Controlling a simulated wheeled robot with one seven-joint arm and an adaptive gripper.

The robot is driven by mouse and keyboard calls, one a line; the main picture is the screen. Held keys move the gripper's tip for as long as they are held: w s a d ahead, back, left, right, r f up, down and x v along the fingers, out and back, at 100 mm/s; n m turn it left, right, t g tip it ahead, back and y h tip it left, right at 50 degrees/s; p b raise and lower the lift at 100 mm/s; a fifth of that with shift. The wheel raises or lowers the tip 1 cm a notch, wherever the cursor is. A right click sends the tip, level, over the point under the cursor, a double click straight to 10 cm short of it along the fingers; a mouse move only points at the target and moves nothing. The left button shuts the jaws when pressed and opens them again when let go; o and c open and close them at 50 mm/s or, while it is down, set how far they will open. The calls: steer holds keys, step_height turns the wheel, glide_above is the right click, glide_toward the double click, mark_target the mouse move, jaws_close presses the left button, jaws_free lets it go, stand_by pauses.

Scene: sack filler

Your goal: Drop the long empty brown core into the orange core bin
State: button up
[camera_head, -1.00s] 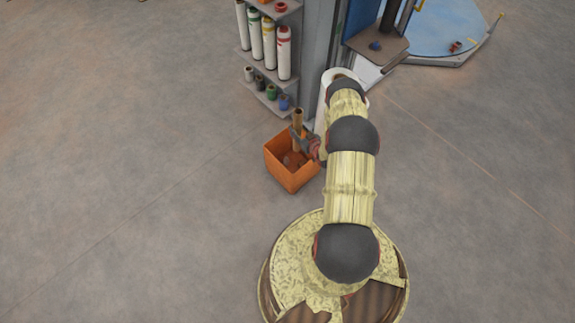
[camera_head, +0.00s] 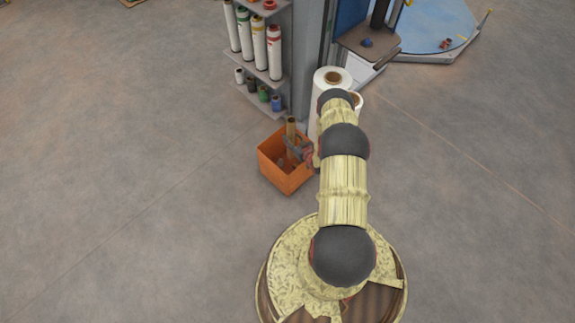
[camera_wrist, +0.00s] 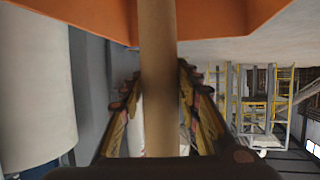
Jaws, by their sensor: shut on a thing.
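The long brown core (camera_head: 291,130) stands roughly upright at the orange core bin (camera_head: 284,183) in the head view. Its upper end shows above the bin's rim, and its lower part is within the bin's outline. My gripper (camera_head: 298,147) is shut on the core at the bin's right side. In the wrist view the core (camera_wrist: 157,70) runs down the middle between both fingers (camera_wrist: 160,105). The orange bin (camera_wrist: 225,14) fills the top of that view. Whether the core's lower end touches the bin floor is hidden.
A grey shelf (camera_head: 262,72) with white rolls and small coloured cores stands behind the bin. White film rolls (camera_head: 328,78) stand close behind my arm. A machine with a blue turntable (camera_head: 436,25) is at the upper right. The floor to the left is clear.

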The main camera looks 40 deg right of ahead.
steer(key=o, duration=1.2)
steer(key=shift+o, duration=0.4)
steer(key=shift+s, duration=0.1)
steer(key=v, duration=1.2)
